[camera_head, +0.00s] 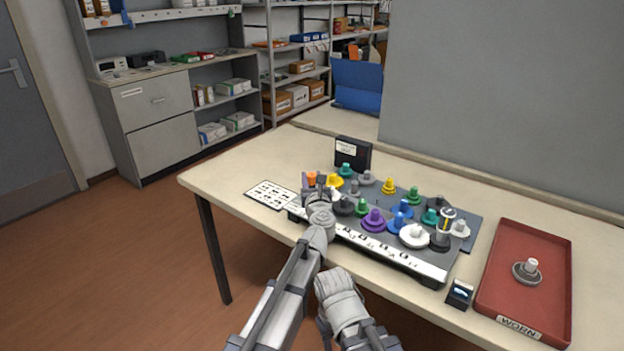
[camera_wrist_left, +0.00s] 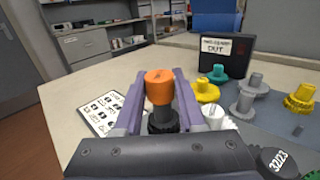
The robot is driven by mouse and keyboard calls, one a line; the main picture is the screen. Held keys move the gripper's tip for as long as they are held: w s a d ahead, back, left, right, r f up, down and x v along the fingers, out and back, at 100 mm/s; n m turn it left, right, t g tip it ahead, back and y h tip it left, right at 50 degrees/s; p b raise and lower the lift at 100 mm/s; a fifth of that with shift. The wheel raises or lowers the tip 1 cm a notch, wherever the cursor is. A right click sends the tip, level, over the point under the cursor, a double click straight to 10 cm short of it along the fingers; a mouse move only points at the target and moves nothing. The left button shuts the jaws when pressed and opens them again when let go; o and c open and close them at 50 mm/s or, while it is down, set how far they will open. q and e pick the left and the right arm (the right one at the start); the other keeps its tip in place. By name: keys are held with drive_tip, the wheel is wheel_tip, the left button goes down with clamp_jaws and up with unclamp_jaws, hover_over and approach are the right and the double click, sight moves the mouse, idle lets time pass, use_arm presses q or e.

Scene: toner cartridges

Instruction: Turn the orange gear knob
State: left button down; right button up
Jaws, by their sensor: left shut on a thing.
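The orange knob (camera_head: 311,178) is at the left end of the gear board (camera_head: 440,268) in the head view. In the left wrist view the orange knob (camera_wrist_left: 159,88) stands upright on a dark shaft above a black toothed gear (camera_wrist_left: 162,123). My left gripper (camera_head: 318,186) reaches over the board's left end and is shut on the orange knob. Its two purple fingers (camera_wrist_left: 160,92) flank the knob in the left wrist view.
Several coloured gears crowd the board, including a yellow gear (camera_wrist_left: 206,92) and a white gear (camera_wrist_left: 216,117) close to the fingers. A label card (camera_head: 270,194) lies left. A black sign (camera_head: 353,153) stands behind. A red tray (camera_head: 497,300) is at right.

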idle(0.4)
use_arm(q)
drive_tip(key=c, duration=0.5)
unclamp_jaws()
drive_tip(key=shift+s, duration=0.15)
